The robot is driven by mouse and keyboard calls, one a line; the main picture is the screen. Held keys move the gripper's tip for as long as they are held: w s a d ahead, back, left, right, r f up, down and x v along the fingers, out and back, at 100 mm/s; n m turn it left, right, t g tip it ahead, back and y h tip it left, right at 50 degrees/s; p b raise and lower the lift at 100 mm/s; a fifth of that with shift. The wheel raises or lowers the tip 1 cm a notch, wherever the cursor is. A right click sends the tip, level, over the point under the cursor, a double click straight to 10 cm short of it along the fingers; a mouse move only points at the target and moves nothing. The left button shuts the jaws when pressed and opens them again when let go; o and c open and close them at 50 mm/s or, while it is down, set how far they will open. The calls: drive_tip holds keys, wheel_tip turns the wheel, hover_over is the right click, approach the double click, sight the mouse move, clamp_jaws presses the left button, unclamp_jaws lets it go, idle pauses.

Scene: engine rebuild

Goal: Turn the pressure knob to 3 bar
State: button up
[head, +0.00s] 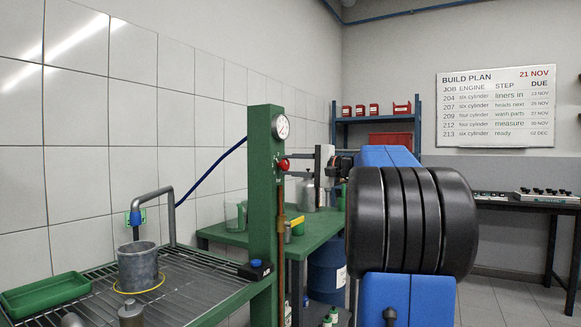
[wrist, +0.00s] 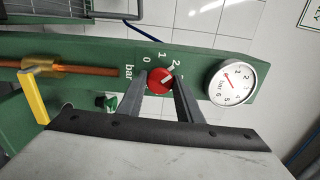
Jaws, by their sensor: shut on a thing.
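The red pressure knob (wrist: 157,84) sits on the green post (head: 263,205), below the round white gauge (head: 281,127). My gripper (wrist: 159,88) is shut on the knob, one finger on each side of it. In the wrist view, the knob's white pointer aims at about the 2 on the printed bar scale. Marks past the 2 are partly hidden by a finger. The gauge also shows in the wrist view (wrist: 229,83) with a red needle; its exact reading is hard to tell. The knob also shows in the head view (head: 283,166).
A copper pipe (head: 281,230) with a yellow lever (head: 297,221) runs down beside the post. A grated bench (head: 190,290) at left holds a metal cup (head: 138,265) and a green tray (head: 45,294). A green table (head: 325,232) stands behind. My arm fills the right.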

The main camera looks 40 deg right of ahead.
drive_tip(key=m, duration=0.4)
drive_tip(key=shift+m, duration=0.3)
drive_tip(key=shift+f+m, duration=0.1)
drive_tip(key=shift+m, duration=1.8)
drive_tip(key=o, duration=1)
drive_tip(key=shift+d, duration=0.1)
drive_tip(key=shift+s, duration=0.15)
drive_tip(key=v, duration=1.7)
drive_tip(key=shift+s, duration=0.1)
